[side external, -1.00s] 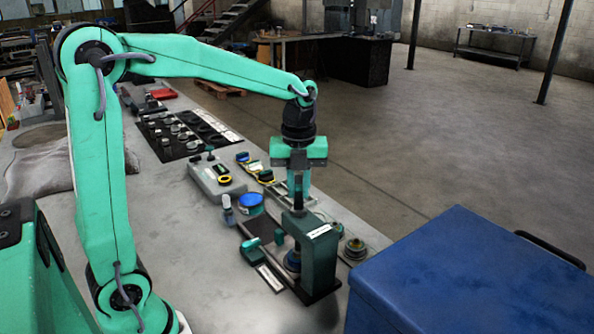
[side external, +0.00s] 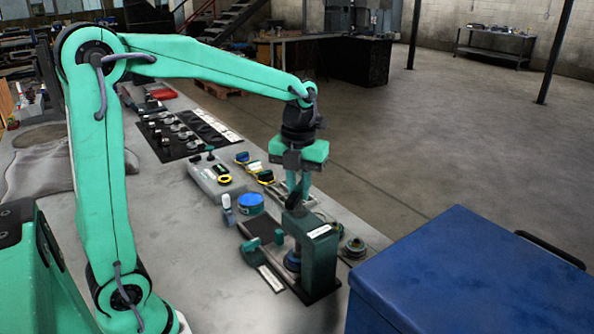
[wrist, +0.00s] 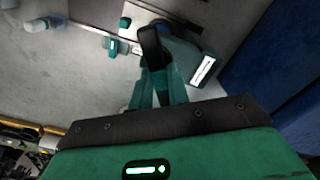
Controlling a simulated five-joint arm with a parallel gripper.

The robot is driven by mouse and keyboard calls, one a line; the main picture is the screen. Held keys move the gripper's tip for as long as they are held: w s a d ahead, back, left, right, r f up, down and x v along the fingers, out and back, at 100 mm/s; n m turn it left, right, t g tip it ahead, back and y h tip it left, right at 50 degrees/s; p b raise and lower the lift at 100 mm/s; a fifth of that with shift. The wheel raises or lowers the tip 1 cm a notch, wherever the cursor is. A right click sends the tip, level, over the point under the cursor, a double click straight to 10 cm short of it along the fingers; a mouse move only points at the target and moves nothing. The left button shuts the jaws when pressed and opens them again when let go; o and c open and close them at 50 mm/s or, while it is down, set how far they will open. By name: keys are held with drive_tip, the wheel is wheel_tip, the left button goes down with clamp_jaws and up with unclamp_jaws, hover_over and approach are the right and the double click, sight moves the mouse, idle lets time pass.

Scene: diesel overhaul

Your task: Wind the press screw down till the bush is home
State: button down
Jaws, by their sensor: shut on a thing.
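The green press (side external: 319,256) stands upright on its dark base plate near the bench's front edge, with a white label on its head. Its dark screw top (side external: 296,204) rises above the head. My gripper (side external: 297,194) points down over the press with its fingers shut on the screw's dark handle. In the wrist view the handle (wrist: 153,48) sits between my green fingertips (wrist: 157,76), above the press head (wrist: 190,62). A blue round part (side external: 292,261) shows low inside the press frame, partly hidden by it. I cannot tell how deep the bush sits.
A blue chest (side external: 460,280) stands close right of the press. A blue-lidded tin (side external: 250,203), a small bottle (side external: 228,209) and a green hand tool (side external: 251,250) lie left of it. A grey box (side external: 208,180) is farther back. Bare bench (side external: 190,250) lies at left.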

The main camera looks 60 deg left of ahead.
drive_tip(key=shift+m, duration=2)
drive_tip(key=c, duration=1.4)
unclamp_jaws()
drive_tip(key=shift+f, duration=0.1)
drive_tip(key=shift+o, duration=0.2)
drive_tip(key=shift+r, duration=2.75)
